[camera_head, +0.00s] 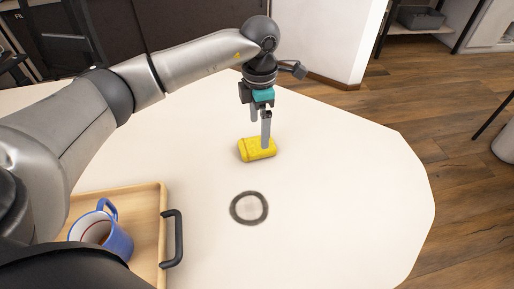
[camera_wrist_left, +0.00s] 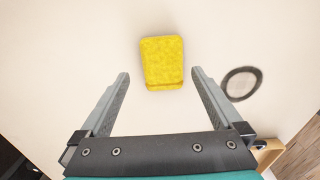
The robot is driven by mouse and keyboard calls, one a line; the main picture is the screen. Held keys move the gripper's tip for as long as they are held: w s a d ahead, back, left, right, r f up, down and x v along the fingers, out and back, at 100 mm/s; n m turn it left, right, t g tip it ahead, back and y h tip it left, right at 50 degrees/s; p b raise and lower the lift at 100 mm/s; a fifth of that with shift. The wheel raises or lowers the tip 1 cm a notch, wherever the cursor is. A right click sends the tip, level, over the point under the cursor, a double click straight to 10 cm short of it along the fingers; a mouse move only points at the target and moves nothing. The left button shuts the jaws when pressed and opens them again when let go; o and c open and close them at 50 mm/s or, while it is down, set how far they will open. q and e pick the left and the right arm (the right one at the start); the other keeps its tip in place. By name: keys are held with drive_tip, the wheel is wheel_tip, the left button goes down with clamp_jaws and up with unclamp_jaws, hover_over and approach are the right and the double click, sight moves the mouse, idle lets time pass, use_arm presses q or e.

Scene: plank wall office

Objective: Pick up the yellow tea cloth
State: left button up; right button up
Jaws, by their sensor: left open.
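The yellow tea cloth (camera_head: 258,151) is a small folded or rolled bundle lying on the white table in the head view. In the left wrist view the cloth (camera_wrist_left: 162,62) lies ahead of the fingertips, roughly centred between their lines. My left gripper (camera_head: 260,134) points down close above the cloth, and one finger hides a small part of it. My right gripper is not in view.
A dark ring (camera_head: 249,208) lies on the white table (camera_head: 340,190) in front of the cloth. A wooden tray (camera_head: 148,200) with a black handle holds a blue mug (camera_head: 112,238) at the lower left. The table's right side is clear.

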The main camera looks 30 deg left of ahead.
sight(257, 144)
use_arm(q)
drive_tip(key=shift+s+a+f+b, duration=0.1)
drive_tip(key=shift+f+b, duration=0.15)
drive_tip(key=shift+f, duration=0.4)
drive_tip(key=shift+s+f+b, duration=0.15)
drive_tip(key=shift+f+b, duration=0.1)
drive_tip(key=shift+f, duration=0.4)
drive_tip(key=shift+s+a+f+b, duration=0.1)
drive_tip(key=shift+f+b, duration=0.15)
drive_tip(key=shift+f, duration=0.4)
drive_tip(key=shift+d+f, duration=0.1)
drive_tip(key=shift+f, duration=0.55)
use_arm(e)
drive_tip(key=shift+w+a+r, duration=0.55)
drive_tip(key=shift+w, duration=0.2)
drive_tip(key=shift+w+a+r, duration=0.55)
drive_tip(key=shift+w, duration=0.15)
use_arm(q)
drive_tip(key=c, duration=1.2)
drive_tip(key=shift+r, duration=0.2)
